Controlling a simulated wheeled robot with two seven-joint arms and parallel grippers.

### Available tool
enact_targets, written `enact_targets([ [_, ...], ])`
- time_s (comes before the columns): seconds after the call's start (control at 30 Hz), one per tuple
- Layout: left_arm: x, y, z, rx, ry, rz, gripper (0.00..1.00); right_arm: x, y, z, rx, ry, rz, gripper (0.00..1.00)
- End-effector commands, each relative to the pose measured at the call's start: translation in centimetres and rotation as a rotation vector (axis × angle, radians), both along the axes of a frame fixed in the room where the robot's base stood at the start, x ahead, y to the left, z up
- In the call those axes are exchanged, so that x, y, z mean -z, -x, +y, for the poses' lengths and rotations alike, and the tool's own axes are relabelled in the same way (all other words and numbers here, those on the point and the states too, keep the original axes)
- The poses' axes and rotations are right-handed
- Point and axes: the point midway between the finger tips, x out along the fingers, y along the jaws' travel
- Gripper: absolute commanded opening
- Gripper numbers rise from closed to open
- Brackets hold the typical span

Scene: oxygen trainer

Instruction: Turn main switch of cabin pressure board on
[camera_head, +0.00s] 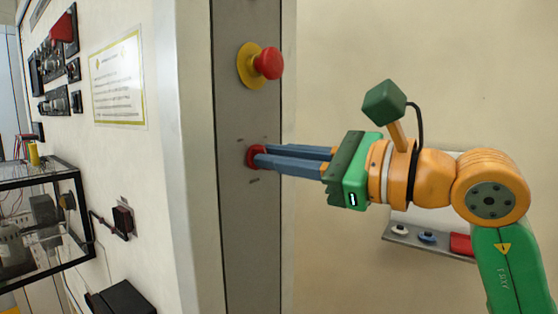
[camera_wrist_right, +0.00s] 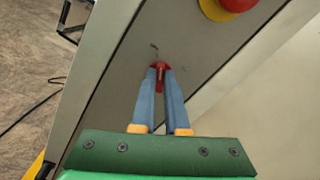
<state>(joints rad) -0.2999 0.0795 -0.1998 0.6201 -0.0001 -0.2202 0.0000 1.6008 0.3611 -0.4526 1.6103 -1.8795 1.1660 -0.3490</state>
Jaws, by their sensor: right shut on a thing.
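The red main switch (camera_head: 254,157) sits on the narrow grey panel (camera_head: 247,215), below the red emergency button. It also shows in the right wrist view (camera_wrist_right: 160,70), between the fingertips. My right gripper (camera_head: 262,156) comes in from the right with its blue fingers reaching the panel. In the right wrist view its fingers (camera_wrist_right: 160,80) are shut on the red switch handle. The small marks around the switch are too small to read. My left gripper is not in view.
A red mushroom button (camera_head: 268,63) on a yellow base sticks out above the switch. A framed clear case (camera_head: 40,225) and a small dark box (camera_head: 122,221) are at the left. A shelf (camera_head: 425,243) with small items is behind my right arm.

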Motion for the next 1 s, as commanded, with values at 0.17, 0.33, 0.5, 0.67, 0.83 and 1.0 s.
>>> enact_targets([
  [0.17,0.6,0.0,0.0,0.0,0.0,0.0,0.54,-0.1,-0.1,-0.1,0.002,-0.1,0.129,0.0],
  [0.33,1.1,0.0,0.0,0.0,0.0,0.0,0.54,-0.1,-0.1,-0.2,0.001,-0.195,0.26,0.0],
  [0.5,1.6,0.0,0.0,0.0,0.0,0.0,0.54,-0.1,-0.2,-0.2,0.0,-0.291,0.391,0.0],
  [0.67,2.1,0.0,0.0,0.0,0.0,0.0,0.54,-0.1,-0.3,-0.3,0.0,-0.381,0.514,0.0],
  [0.83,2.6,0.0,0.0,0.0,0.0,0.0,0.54,-0.1,-0.3,-0.3,-0.001,-0.476,0.645,0.0],
  [1.0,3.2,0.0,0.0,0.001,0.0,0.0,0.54,-0.1,-0.4,-0.4,-0.002,-0.567,0.768,0.0],
])
